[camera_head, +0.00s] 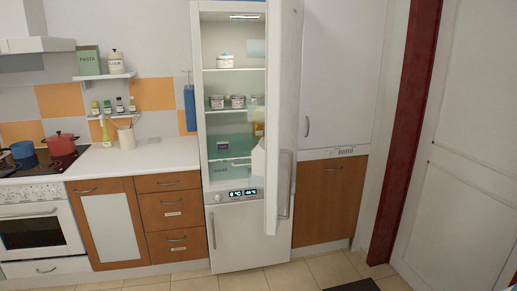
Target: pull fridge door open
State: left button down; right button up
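The white fridge (197,130) stands in the middle of the head view. Its upper door (284,110) is swung open toward the right, seen nearly edge-on, with a long vertical grey handle (286,185) on its outer face. The lit inside shows several shelves with small jars (237,101) and a white bottle (258,160). Part of the inside is hidden behind the door. The lower fridge door (240,235) is shut. Neither of my grippers shows in this view.
Left of the fridge are wooden drawers (170,212), a white counter (165,155) and an oven (35,230). A cabinet (327,195) stands to the right, then a dark red door frame (405,120) and a white door (470,150). The tiled floor in front looks clear except for a dark mat (355,286).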

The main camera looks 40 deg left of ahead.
aim_at(284, 18)
jog(key=i+j, duration=0.15)
jog(key=j, duration=0.2)
jog(key=i+j, duration=0.2)
jog(key=j, duration=0.15)
jog(key=i+j, duration=0.15)
jog(key=j, duration=0.2)
jog(key=i+j, duration=0.2)
jog(key=j, duration=0.15)
jog(key=i+j, duration=0.15)
jog(key=j, duration=0.2)
